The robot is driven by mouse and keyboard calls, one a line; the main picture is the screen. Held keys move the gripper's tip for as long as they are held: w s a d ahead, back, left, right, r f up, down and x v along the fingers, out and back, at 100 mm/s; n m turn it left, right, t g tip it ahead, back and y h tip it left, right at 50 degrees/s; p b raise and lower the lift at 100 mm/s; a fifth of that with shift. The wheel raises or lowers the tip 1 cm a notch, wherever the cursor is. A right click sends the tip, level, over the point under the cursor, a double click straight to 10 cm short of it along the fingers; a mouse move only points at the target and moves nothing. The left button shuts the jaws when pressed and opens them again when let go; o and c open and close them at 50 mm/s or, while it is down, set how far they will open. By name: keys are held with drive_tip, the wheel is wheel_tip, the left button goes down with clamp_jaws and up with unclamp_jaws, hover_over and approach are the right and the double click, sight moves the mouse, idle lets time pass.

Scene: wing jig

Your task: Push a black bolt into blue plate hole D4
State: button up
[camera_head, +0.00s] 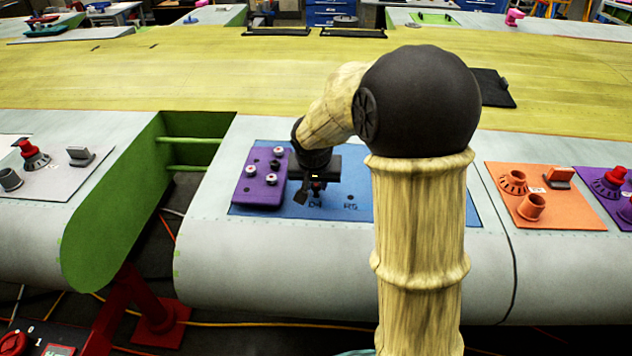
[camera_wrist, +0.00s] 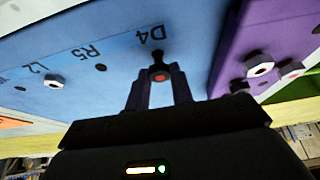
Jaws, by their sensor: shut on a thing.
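My gripper (camera_head: 316,187) is over the blue plate (camera_head: 350,178), next to the printed label D4. In the wrist view its two fingers (camera_wrist: 159,92) are shut on a black bolt (camera_wrist: 157,57) with a red spot on its near end. The bolt's far end reaches the blue plate (camera_wrist: 120,20) just beside the label D4 (camera_wrist: 150,36). The bolt covers hole D4, so I cannot tell whether its tip is inside or only against the surface. In the head view the bolt is too small and dark to make out clearly.
A purple block (camera_head: 262,188) with several pale bolts stands close left of my gripper. In the wrist view an open hole (camera_wrist: 101,68) sits near label R5, and a silver bolt (camera_wrist: 54,82) stands near L2. An orange plate (camera_head: 545,208) lies to the right.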

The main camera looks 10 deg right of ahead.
drive_tip(key=shift+f+b, duration=0.65)
drive_tip(key=shift+f, duration=0.2)
drive_tip(key=shift+w, duration=0.1)
drive_tip(key=o, duration=1)
drive_tip(key=shift+o, duration=0.2)
drive_tip(key=v, duration=1.7)
drive_tip(key=shift+r, duration=0.25)
drive_tip(key=shift+a, duration=0.1)
